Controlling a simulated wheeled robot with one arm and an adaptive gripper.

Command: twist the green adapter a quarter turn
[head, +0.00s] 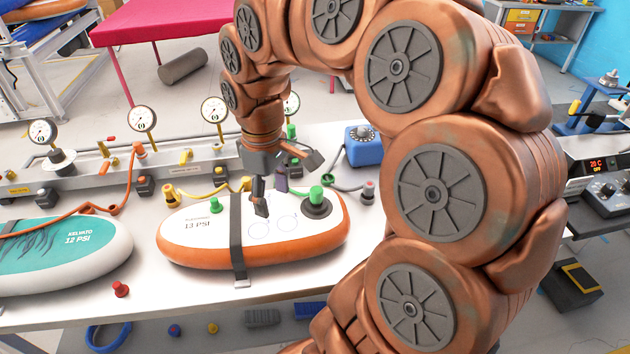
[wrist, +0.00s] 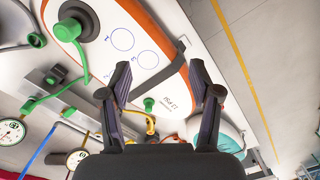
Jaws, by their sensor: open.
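A white board with an orange side (head: 290,248), marked 13 PSI, lies on the table. A green adapter (head: 316,194) stands upright on a black round base at its right end; it also shows at upper left in the wrist view (wrist: 67,30). A smaller green piece (head: 215,205) stands near the board's left end and in the wrist view (wrist: 149,103). I cannot tell which is meant. My gripper (head: 284,182) is open and empty above the middle of the board, left of the black-based adapter and apart from both green pieces. Its fingers also show in the wrist view (wrist: 160,72).
A dark strap (head: 237,238) crosses the board. A teal board (head: 70,250) lies to the left. Behind are gauges (head: 142,118), coloured hoses and a blue box (head: 364,147). A red knob (head: 121,289) stands on the bare front strip of table.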

